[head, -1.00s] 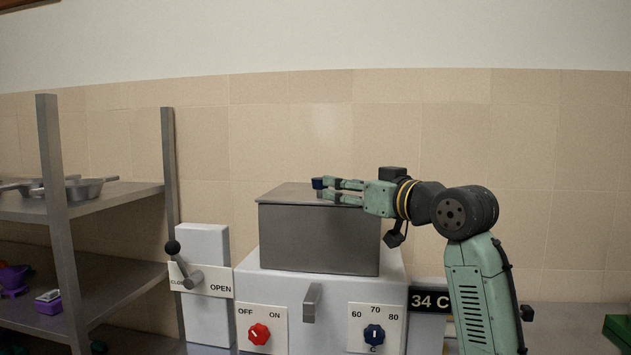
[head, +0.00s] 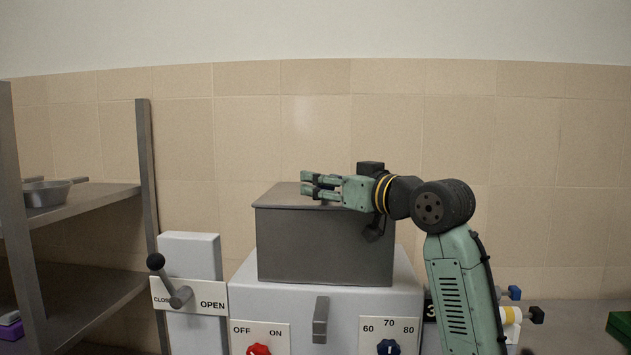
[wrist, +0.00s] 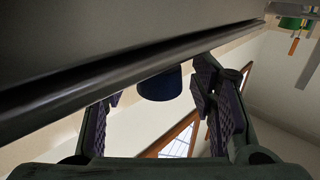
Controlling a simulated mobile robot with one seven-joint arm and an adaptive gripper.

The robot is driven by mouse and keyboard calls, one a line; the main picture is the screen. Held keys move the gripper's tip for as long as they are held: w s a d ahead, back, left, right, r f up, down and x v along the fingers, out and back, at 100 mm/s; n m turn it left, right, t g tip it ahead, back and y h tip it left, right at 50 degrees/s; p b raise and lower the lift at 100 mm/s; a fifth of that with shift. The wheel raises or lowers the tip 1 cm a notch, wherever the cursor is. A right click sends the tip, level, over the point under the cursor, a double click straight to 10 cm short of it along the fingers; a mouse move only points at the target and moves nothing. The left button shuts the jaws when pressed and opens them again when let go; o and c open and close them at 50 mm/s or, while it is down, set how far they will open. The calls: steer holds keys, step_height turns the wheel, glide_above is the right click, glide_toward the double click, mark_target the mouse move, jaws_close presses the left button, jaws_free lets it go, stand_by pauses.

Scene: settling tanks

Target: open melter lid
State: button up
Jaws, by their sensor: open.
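The melter has a grey metal tank (head: 325,245) on a white body (head: 292,303). Its flat lid (head: 283,191) lies down on the tank. My gripper (head: 306,185) is over the lid's top, pointing left, its fingers apart. In the wrist view, a dark blue knob-like piece (wrist: 160,84) shows between the open fingers (wrist: 160,100), beside the dark lid edge (wrist: 130,62). I cannot tell whether a finger touches it. In the head view the fingers hide this piece.
A lever (head: 178,294) on a CLOSE/OPEN plate stands left of the melter. A red switch (head: 259,349) and blue dial (head: 388,347) are on its front. A metal shelf with a pan (head: 47,193) is at left. A green box (head: 619,328) is far right.

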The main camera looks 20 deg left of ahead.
steer(key=shift+w+a, duration=0.1)
steer(key=shift+a, duration=0.05)
steer(key=shift+c, duration=0.5)
jaws_close()
steer(key=shift+r, duration=0.1)
stand_by(0.3)
